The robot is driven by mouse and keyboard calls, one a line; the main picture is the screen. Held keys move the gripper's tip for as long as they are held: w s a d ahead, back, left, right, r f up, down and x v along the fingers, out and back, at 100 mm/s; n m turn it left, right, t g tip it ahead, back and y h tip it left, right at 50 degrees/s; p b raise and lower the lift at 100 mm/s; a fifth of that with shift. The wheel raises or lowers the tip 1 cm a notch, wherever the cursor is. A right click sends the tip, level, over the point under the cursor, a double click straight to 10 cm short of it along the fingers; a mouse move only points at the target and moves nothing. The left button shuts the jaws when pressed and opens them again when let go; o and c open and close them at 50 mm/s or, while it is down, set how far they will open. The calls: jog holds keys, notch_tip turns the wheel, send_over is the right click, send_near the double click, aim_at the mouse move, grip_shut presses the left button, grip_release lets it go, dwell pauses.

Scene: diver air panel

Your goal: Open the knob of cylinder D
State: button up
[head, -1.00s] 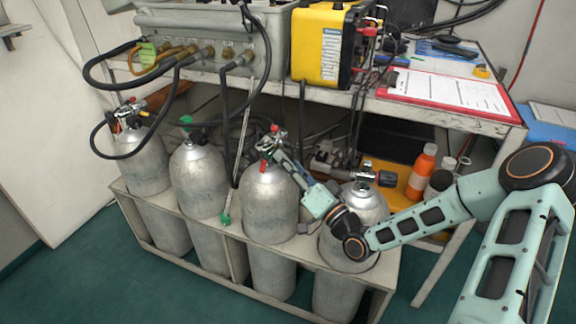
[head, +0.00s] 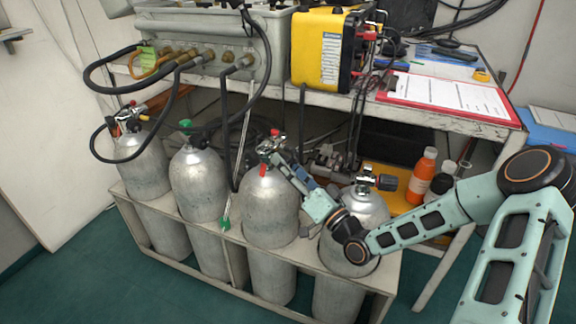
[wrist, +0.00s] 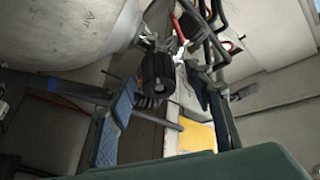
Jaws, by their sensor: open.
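Four grey cylinders stand upright in a rack; I cannot read a letter for D on any of them. My gripper (head: 276,157) is at the valve (head: 268,145) on top of the third cylinder (head: 268,205) from the left. The rightmost cylinder (head: 352,208) stands partly behind my arm, its black knob (head: 387,183) pointing right. In the wrist view a black ribbed knob (wrist: 158,76) lies between my open gripper's fingers (wrist: 163,92), beside a cylinder (wrist: 70,35) with lettering. I cannot tell whether the fingers touch the knob.
The rack (head: 232,240) holds the cylinders close together. Above and behind is a bench (head: 410,112) with a grey panel box, a yellow unit (head: 318,50) and a red clipboard (head: 450,97). Black hoses (head: 95,80) hang at the left. An orange bottle (head: 421,178) stands at the right.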

jog(key=shift+s, duration=0.1)
jog(key=v, duration=1.2)
notch_tip(320, 180, up, 6)
jog(key=w+a+m+g+h+p, duration=0.15)
jog(key=m+g+h+p, duration=0.35)
jog(key=m+p, duration=1.5)
jog(key=shift+m, duration=0.6)
jog(key=b+x, duration=0.1)
jog(key=x, duration=0.2)
jog(key=b+x, duration=0.1)
jog(key=x, duration=0.2)
jog(key=b+x, duration=0.1)
jog(key=x, duration=0.3)
jog(key=shift+w+a+r, duration=0.1)
jog(key=shift+r, duration=0.25)
